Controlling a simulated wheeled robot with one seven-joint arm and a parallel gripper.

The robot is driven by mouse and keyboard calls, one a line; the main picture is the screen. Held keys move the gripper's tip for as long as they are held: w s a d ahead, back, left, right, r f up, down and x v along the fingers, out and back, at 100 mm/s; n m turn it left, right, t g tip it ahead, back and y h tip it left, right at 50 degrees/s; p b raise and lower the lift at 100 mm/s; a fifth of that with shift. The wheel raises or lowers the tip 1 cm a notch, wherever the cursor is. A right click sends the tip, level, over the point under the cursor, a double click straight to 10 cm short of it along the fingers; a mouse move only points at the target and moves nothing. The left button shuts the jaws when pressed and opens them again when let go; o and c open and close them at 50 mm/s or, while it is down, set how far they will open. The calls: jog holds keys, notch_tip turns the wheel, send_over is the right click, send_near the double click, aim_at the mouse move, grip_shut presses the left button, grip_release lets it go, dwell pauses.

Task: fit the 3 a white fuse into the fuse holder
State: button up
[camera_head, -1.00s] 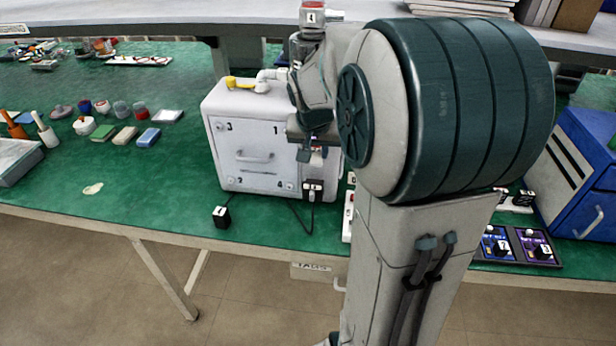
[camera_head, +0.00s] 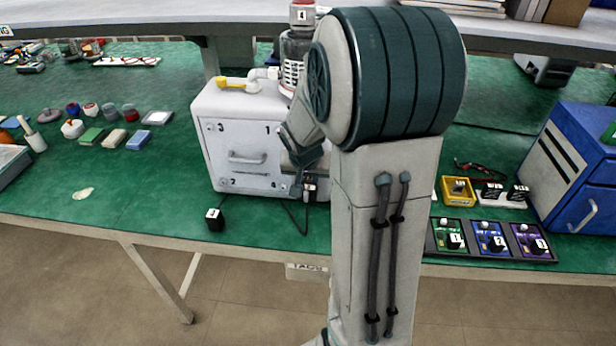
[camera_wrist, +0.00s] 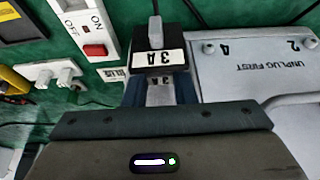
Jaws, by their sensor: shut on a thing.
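My gripper (camera_wrist: 160,97) points at a black block with a white 3 A label (camera_wrist: 158,62), which looks like the fuse holder. A grey cable leaves the block's far side. My gripper is shut on a small pale piece (camera_wrist: 159,94), which appears to be the white fuse; a smaller 3 A marking shows at its far end. The piece reaches up to the block's near face; whether it is seated inside cannot be told. In the head view my gripper (camera_head: 298,190) is low at the white cabinet's right front, and the block beside it is partly hidden.
The white cabinet (camera_head: 238,150) stands close by; its panel reads UNPLUG FIRST in the wrist view. A white strip with a red switch (camera_wrist: 95,50) lies left of the block. A black numbered cube (camera_head: 215,219) sits near the table edge. A yellow tray (camera_head: 458,191) is at right.

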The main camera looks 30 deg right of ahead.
jog(key=shift+f, duration=0.1)
jog(key=o, duration=1)
jog(key=shift+c, duration=0.2)
